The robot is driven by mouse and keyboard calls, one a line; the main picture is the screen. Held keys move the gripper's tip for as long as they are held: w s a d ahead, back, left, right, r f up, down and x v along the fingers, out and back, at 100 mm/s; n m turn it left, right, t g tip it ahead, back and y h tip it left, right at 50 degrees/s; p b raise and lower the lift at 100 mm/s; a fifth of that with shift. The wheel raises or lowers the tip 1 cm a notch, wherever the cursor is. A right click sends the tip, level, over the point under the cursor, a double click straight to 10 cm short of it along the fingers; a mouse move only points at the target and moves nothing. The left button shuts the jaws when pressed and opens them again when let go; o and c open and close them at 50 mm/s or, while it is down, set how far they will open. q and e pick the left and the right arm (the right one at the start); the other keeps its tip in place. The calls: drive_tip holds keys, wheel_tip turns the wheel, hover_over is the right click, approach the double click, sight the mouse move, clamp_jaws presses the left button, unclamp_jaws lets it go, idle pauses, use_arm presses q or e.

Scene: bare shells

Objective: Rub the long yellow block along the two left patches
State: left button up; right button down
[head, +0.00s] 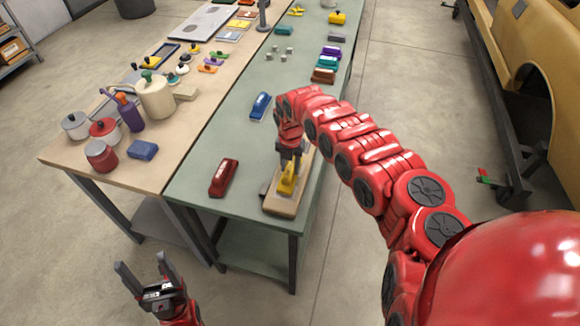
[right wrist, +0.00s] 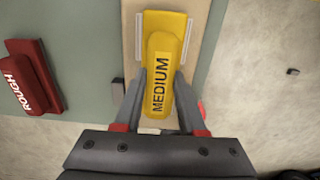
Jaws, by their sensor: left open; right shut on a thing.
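A long yellow block (head: 287,178) marked MEDIUM lies lengthwise on a pale wooden board (head: 283,209) near the front edge of the green table. My right gripper (head: 288,166) is shut on the block from above. In the right wrist view the block (right wrist: 165,55) sits between the two fingers (right wrist: 158,98), over the board (right wrist: 130,45). My left gripper (head: 142,275) is open and empty, low in front of the tables.
A red block (head: 223,178) marked ROUGH lies left of the board, and a blue block (head: 260,106) lies farther back. The wooden table (head: 60,157) at left holds pots and a blue box (head: 142,150). Green table (head: 200,187) is bare around the red block.

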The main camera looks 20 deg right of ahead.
drive_tip(key=shift+s+a+r+p, duration=0.1)
drive_tip(key=shift+s+a+p, duration=0.1)
drive_tip(key=shift+s+p, duration=0.3)
drive_tip(key=shift+s+a, duration=0.1)
drive_tip(key=shift+a, duration=0.1)
drive_tip(key=shift+s+a+p, duration=0.2)
drive_tip(key=shift+s+p, duration=0.1)
drive_tip(key=shift+p, duration=0.45)
drive_tip(key=shift+s+a+p, duration=0.15)
drive_tip(key=shift+s+p, duration=0.15)
drive_tip(key=shift+w+f+b, duration=0.25)
drive_tip(key=shift+f+b, duration=0.1)
drive_tip(key=shift+b, duration=0.45)
drive_tip(key=shift+w+d+r+b, duration=0.1)
drive_tip(key=shift+w+d+b, duration=0.25)
drive_tip(key=shift+b, duration=0.05)
drive_tip(key=shift+r, duration=0.15)
drive_tip(key=shift+d, duration=0.1)
